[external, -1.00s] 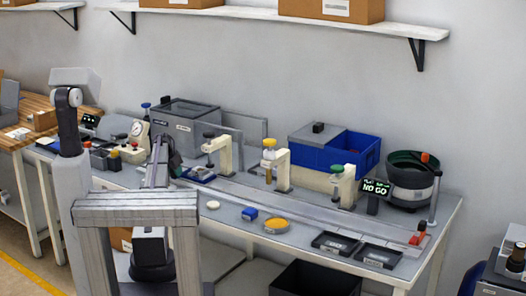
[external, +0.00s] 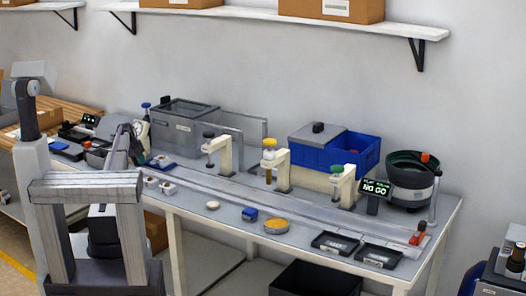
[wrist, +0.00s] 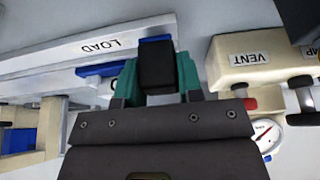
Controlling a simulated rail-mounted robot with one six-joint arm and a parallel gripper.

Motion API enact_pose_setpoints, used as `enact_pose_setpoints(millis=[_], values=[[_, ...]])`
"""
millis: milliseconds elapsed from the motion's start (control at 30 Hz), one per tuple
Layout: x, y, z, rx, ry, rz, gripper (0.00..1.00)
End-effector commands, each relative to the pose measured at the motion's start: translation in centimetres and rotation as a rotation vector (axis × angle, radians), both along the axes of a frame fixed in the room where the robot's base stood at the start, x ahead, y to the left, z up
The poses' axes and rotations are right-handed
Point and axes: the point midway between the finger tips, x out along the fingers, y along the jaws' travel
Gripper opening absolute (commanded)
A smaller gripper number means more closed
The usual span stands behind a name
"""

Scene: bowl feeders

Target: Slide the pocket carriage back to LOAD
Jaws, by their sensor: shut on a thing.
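The pocket carriage (external: 161,161) is a blue plate at the left end of the long grey rail on the bench. Part of its blue body (wrist: 97,70) shows beside the jaws in the wrist view. My gripper (wrist: 157,68) has teal fingers closed around a black upright block, which appears to be the carriage's handle. The LOAD label (wrist: 103,45) is upside down on the pale rail just left of the fingertips. In the external view my gripper (external: 139,157) is at the carriage, partly hidden by my arm.
A VENT-labelled cream block (wrist: 248,60) and a gauge (wrist: 267,134) stand close right of my gripper in the wrist view. Cream stations (external: 279,167) line the rail. A NO GO display (external: 375,188) stands at right. Small parts and dishes (external: 276,226) lie in front.

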Motion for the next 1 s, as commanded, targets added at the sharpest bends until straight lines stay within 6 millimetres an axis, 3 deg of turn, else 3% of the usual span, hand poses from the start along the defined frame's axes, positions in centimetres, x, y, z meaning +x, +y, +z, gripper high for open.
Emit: enact_pose_setpoints(millis=[533, 567, 800, 1000], values=[[0.26, 0.24, 0.03, 0.001, -0.003, 0.001, 0.0], [0.28, 0.25, 0.03, 0.001, -0.003, 0.001, 0.35], [0.2, 0.19, 0.02, 0.001, -0.002, 0.001, 0.58], [0.12, 0.14, 0.0, 0.001, -0.001, 0.0, 0.6]])
